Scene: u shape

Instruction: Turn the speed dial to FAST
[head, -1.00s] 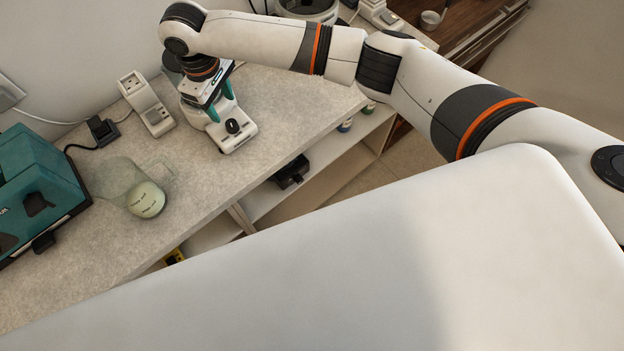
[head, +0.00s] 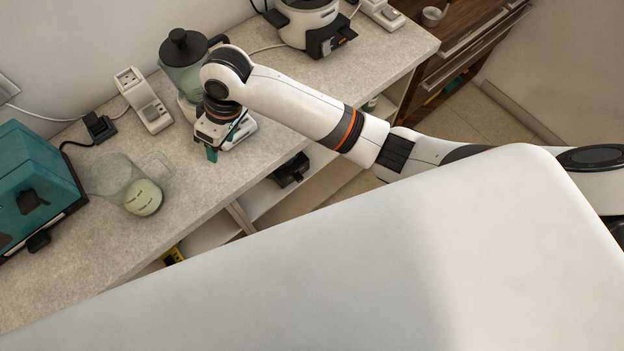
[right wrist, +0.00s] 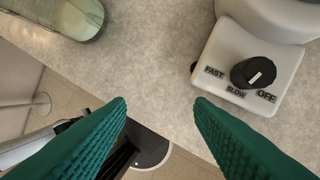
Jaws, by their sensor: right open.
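The speed dial (right wrist: 253,73) is a black round knob with a short white mark, on the white blender base (right wrist: 228,55) in the right wrist view. FAST, SLOW and OFF are printed around it; I cannot tell surely which one the mark points to. In the head view the blender (head: 183,62) stands behind my right arm, and its dial is hidden. My right gripper (head: 212,150) is low at the blender's front. Its teal fingers (right wrist: 161,100) are apart and empty, with the dial beyond the right finger, untouched. My left gripper is not in view.
A glass jug (head: 143,192) and a teal appliance (head: 38,190) stand left on the counter (head: 95,245). A power socket block (head: 146,101) is behind. A white cooker (head: 308,25) stands at the back right. The counter's front edge runs close below my gripper.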

